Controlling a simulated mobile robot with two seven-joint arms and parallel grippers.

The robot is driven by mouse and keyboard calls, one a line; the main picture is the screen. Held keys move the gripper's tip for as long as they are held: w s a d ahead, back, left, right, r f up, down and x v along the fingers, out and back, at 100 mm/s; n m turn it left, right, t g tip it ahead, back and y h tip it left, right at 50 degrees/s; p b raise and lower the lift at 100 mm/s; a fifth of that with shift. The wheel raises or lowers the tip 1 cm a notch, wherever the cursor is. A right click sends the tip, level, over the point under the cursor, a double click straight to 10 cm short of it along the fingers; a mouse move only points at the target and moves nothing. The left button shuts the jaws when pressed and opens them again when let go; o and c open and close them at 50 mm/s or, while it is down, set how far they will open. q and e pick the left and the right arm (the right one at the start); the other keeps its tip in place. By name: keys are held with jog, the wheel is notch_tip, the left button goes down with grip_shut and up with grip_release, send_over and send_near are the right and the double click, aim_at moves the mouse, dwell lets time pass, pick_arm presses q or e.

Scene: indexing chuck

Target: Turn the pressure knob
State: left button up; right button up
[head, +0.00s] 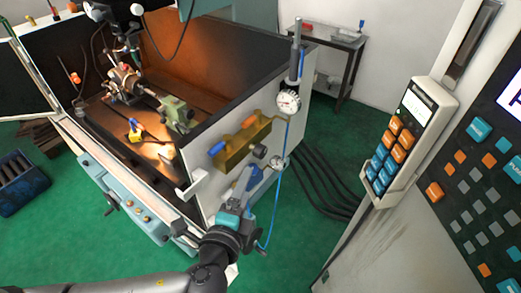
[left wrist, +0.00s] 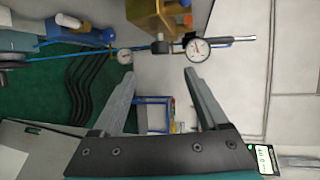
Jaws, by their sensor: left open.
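The dark pressure knob (head: 259,151) sits on the white side panel of the machine, below a brass-coloured block (head: 240,143). In the left wrist view the knob (left wrist: 159,47) shows just beyond and between my fingertips. My left gripper (head: 251,171) is open and empty, close in front of the panel just below the knob. Its two fingers (left wrist: 159,73) spread on either side in the left wrist view, and I see no contact with the knob. A large round gauge (head: 289,101) and a small gauge (head: 277,162) are near the knob. My right gripper is not in view.
A blue hose (head: 276,210) hangs beside my left gripper. Black cables (head: 325,190) run over the green floor to the right. A control panel with a handheld pendant (head: 410,140) stands at the right. A small table (head: 325,38) is at the back.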

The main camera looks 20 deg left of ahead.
aim_at(259, 156)
pick_arm(q)
jog(key=p+x, duration=0.1)
jog(key=x, duration=1.4)
jog(key=shift+w, duration=0.1)
grip_shut()
dwell(0.3)
